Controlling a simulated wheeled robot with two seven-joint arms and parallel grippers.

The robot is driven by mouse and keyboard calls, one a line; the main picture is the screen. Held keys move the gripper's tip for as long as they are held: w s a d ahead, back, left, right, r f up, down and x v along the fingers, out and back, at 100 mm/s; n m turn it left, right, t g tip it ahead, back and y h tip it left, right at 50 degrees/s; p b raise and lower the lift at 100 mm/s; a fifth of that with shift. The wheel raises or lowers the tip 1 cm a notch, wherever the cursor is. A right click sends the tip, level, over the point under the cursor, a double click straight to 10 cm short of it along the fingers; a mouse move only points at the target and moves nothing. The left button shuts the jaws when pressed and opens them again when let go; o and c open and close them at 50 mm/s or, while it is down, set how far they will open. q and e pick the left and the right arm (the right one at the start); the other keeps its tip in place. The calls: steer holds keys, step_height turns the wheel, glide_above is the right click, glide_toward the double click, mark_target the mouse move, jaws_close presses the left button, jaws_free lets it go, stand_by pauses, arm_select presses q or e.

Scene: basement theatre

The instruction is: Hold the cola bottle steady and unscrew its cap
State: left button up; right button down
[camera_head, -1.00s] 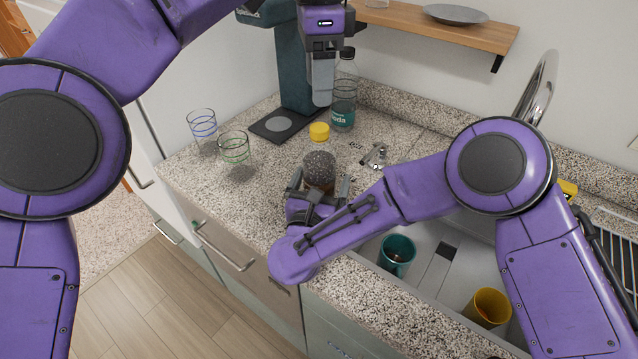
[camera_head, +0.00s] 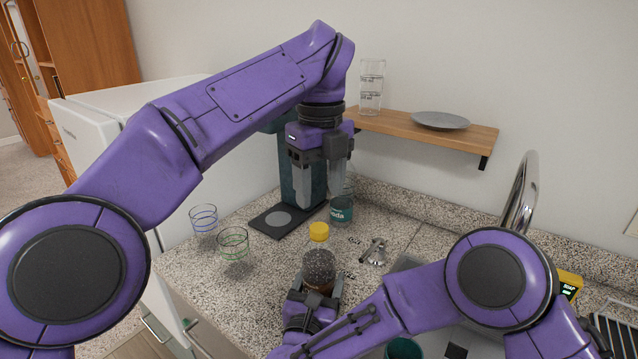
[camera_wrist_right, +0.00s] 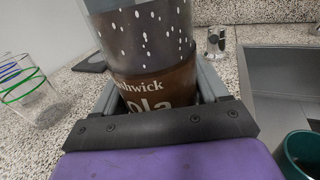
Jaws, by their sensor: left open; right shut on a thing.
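The cola bottle (camera_head: 319,265) stands upright on the speckled counter, dark with white specks, with a yellow cap (camera_head: 319,231) on top. My right gripper (camera_head: 318,286) is shut around its lower body. In the right wrist view the brown label of the bottle (camera_wrist_right: 155,88) shows between the two fingers, and the cap is out of frame. My left gripper (camera_head: 320,190) is open and empty, pointing down above the cap with a clear gap between them.
A soda bottle (camera_head: 341,208) and a teal coffee machine (camera_head: 290,180) stand behind, close to my left gripper. Two striped glasses (camera_head: 233,243) are at the left. The sink with a teal mug (camera_head: 404,349) is at lower right.

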mark_target(319, 228)
arm_select(q)
steer(key=m, duration=0.6)
steer(key=shift+w, duration=0.1)
steer(key=m, duration=0.3)
steer(key=shift+m, duration=0.3)
steer(key=m, duration=0.5)
steer(key=shift+m, duration=0.4)
steer(key=m, duration=0.3)
steer(key=shift+r, duration=0.1)
steer(key=m, duration=0.6)
steer(key=shift+r, duration=0.1)
steer(key=m, duration=0.8)
steer(key=shift+m, duration=0.3)
steer(key=m, duration=0.3)
steer(key=shift+m, duration=0.4)
step_height(319, 228, down, 8)
steer(key=shift+r, duration=0.1)
